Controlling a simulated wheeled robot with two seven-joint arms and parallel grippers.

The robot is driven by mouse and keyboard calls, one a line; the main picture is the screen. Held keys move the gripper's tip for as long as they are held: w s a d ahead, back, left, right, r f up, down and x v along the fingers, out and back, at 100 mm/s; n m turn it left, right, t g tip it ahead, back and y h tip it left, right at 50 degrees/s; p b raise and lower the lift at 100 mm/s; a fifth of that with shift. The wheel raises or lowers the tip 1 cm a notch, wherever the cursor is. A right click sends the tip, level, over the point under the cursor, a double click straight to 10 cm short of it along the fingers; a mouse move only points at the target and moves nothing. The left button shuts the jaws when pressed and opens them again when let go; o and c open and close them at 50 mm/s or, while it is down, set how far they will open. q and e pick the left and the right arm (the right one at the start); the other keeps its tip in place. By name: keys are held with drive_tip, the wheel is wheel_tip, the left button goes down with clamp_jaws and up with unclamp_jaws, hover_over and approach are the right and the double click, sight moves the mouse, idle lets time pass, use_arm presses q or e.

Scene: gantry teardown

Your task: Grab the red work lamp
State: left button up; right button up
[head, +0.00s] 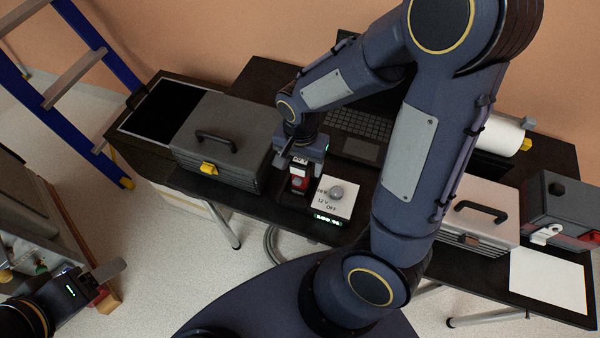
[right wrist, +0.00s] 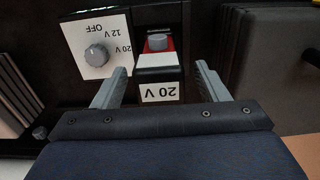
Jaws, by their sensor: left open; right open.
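A small red and white unit (head: 299,182) with a grey top button and a 20 V label stands at the middle of the dark bench. It looks like the red work lamp, but I cannot be sure. In the right wrist view the unit (right wrist: 157,62) lies between and just beyond the fingers. My right gripper (head: 300,162) is open above it, with gaps on both sides (right wrist: 160,82). Its wrist hides part of the unit in the head view. My left gripper (head: 113,280) is open at the lower left, away from the bench.
A white dial box (head: 334,197) marked 20 V, 12 V and OFF stands right beside the unit. A grey toolbox (head: 222,140) is to the left, with a laptop (head: 358,135) behind. A pale toolbox (head: 478,212) and dark box (head: 568,212) are at the right. A blue ladder (head: 62,115) leans left.

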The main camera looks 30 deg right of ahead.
drive_tip(key=shift+f, duration=0.7)
drive_tip(key=c, duration=1.3)
drive_tip(key=shift+r, duration=0.1)
drive_tip(key=shift+c, duration=0.2)
